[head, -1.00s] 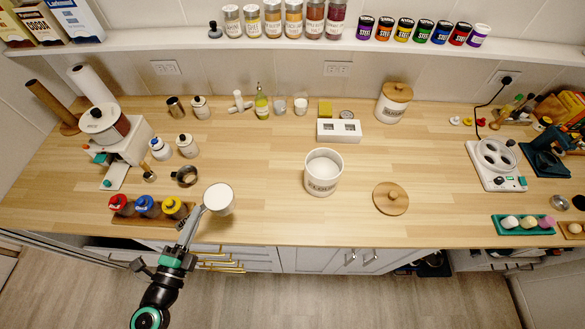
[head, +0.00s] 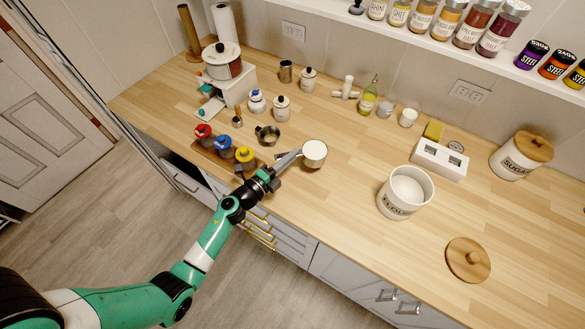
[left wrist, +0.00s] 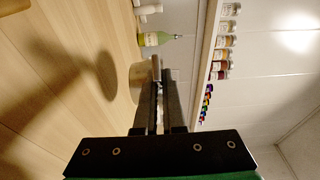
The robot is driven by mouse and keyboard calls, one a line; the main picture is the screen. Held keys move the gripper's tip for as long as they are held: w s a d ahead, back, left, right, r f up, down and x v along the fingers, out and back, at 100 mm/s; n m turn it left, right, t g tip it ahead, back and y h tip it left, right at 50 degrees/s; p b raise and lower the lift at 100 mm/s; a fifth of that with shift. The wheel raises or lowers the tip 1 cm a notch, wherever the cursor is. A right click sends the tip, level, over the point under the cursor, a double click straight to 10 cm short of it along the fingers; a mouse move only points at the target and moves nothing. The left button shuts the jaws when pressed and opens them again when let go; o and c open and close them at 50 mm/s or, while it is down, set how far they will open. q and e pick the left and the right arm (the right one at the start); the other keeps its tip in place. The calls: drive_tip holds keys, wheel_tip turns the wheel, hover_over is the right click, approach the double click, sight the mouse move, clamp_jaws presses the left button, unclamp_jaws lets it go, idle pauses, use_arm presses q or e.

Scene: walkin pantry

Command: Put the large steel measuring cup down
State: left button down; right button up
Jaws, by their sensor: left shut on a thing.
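The large steel measuring cup (head: 314,152), filled with something white, is held level near the counter's front, right of a small dark metal cup. My left gripper (head: 292,158) is shut on its handle. In the left wrist view the fingers (left wrist: 158,88) pinch the handle, and the steel cup wall (left wrist: 137,80) shows partly behind them. A round shadow lies on the wood apart from the cup, so it appears to hang above the counter. My right gripper is not in view.
An open flour canister (head: 405,193) stands to the right, its wooden lid (head: 468,260) lying in front. Jars with red, blue and yellow (head: 244,156) tops stand left of the gripper. The small dark metal cup (head: 267,135) is close by. Wood between cup and canister (head: 350,175) is clear.

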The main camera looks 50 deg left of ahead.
use_arm(q)
drive_tip(key=f+b, duration=0.2)
drive_tip(key=f, duration=0.1)
drive_tip(key=f+b, duration=0.1)
drive_tip(key=b, duration=0.1)
drive_tip(key=shift+w+a+f, duration=0.15)
drive_tip(key=shift+w, duration=0.25)
drive_tip(key=shift+r+p, duration=0.2)
drive_tip(key=shift+p, duration=0.1)
drive_tip(key=shift+f, duration=0.2)
drive_tip(key=c, duration=1)
unclamp_jaws()
drive_tip(key=shift+r, duration=0.15)
